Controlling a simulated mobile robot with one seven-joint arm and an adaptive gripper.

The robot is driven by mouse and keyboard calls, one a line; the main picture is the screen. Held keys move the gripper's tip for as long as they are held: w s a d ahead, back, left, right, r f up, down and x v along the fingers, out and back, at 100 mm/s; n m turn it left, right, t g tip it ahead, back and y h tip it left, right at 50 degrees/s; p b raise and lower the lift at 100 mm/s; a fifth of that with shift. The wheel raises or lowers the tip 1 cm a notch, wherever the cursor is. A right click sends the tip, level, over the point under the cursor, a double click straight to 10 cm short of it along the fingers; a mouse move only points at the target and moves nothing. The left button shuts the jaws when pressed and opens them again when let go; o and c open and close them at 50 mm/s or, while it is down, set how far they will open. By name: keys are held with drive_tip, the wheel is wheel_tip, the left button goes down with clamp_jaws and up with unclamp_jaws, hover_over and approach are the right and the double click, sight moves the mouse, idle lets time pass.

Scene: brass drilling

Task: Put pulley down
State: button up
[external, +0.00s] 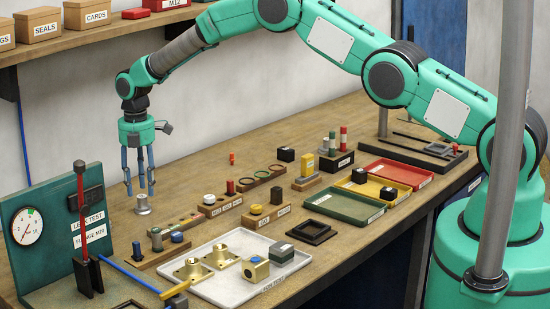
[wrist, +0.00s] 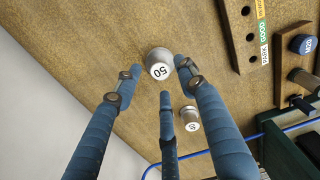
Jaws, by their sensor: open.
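My gripper (external: 140,187) has three blue fingers that point down, spread apart and empty, just above the bench. A small silver-grey round piece (external: 142,205) with a wider base stands on the bench under the fingertips. In the wrist view a grey round piece marked 50 (wrist: 159,62) lies beyond and between the spread fingertips (wrist: 160,86). A second, smaller-looking grey piece (wrist: 190,118) stands on the bench beside the right finger. I cannot tell for certain which of these is the pulley.
A green leak-test panel with a gauge (external: 28,228) stands at the left. Wooden holders (external: 172,250) with small parts are to the right. A white tray (external: 225,290) with brass parts lies in front. A blue hose (external: 130,276) crosses the bench. Bare wood surrounds the silver-grey piece.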

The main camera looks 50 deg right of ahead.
sight(142, 196)
drive_tip(key=shift+r, duration=2.2)
drive_tip(key=shift+r, duration=0.1)
drive_tip(key=shift+s+d+r, duration=0.1)
drive_tip(key=shift+s+r, duration=0.05)
drive_tip(key=shift+r, duration=0.1)
drive_tip(key=s+d+r+m+t+b, duration=0.1)
drive_tip(key=s+d+r+m+b, duration=0.3)
drive_tip(key=s+r, duration=1.1)
drive_tip(key=s+d+r+m+t+b, duration=0.15)
drive_tip(key=s+d+r+m, duration=0.4)
drive_tip(key=s+r, duration=0.95)
drive_tip(key=s+d+r+m+t+b, duration=0.15)
drive_tip(key=s+m, duration=0.25)
drive_tip(key=s, duration=0.9)
drive_tip(key=s+d+r+m+t+b, duration=0.1)
drive_tip(key=s+d+r+m+b, duration=0.2)
drive_tip(key=s, duration=1)
drive_tip(key=s+f+m, duration=0.4)
drive_tip(key=s+f, duration=0.1)
drive_tip(key=s, duration=0.4)
drive_tip(key=shift+s+d+f+t, duration=0.2)
drive_tip(key=shift+d+t, duration=0.1)
drive_tip(key=shift+d, duration=0.1)
